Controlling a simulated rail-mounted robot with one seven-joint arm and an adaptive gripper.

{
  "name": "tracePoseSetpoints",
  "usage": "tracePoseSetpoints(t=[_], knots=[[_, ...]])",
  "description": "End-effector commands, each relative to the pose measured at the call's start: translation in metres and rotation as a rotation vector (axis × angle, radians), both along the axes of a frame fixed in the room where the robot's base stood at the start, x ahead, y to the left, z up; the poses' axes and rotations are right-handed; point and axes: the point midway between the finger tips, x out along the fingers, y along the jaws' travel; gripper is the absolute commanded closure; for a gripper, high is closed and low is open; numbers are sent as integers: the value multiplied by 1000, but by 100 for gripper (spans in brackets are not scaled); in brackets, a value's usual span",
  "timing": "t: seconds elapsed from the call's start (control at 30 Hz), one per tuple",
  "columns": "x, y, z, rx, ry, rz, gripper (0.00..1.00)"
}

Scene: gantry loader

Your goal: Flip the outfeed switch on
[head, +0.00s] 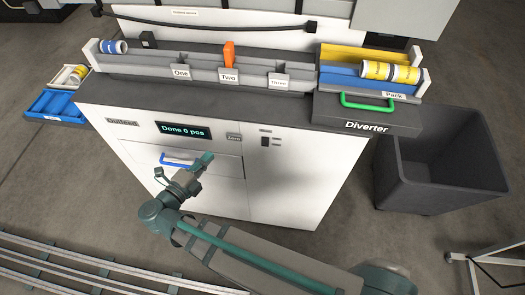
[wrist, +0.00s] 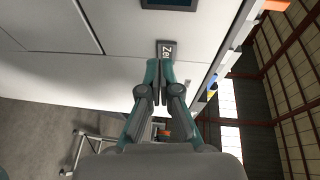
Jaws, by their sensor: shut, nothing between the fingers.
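A small dark switch (head: 265,142) is on the white cabinet front (head: 300,175), right of the Zero button (head: 233,136). A small label above it is too small to read, and I cannot tell the switch's position. My gripper (head: 208,157) is shut and empty in front of the cabinet, left of and below the switch. In the wrist view my gripper's fingertips (wrist: 161,62) are together, pointing at the Zero button (wrist: 165,48); I cannot tell whether they touch. The switch does not show clearly in the wrist view.
A display (head: 184,131) reads "Done 0 pcs". A drawer with a blue handle (head: 178,160) is just left of my gripper. Above are labelled lanes with an orange gate (head: 229,54) and the Diverter with a green handle (head: 367,102). A grey bin (head: 440,160) stands at right.

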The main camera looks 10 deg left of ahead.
Motion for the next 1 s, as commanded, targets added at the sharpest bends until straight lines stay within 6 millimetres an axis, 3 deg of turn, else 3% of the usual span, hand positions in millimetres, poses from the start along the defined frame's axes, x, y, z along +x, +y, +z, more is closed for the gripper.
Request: tracePoseSetpoints(t=[0.13, 0.33, 1.0], knots=[[-18, -41, -4, -7, 20, -211, 100], [-39, -72, -1, -25, 14, -383, 100], [-44, -80, 1, -25, -6, -429, 100]])
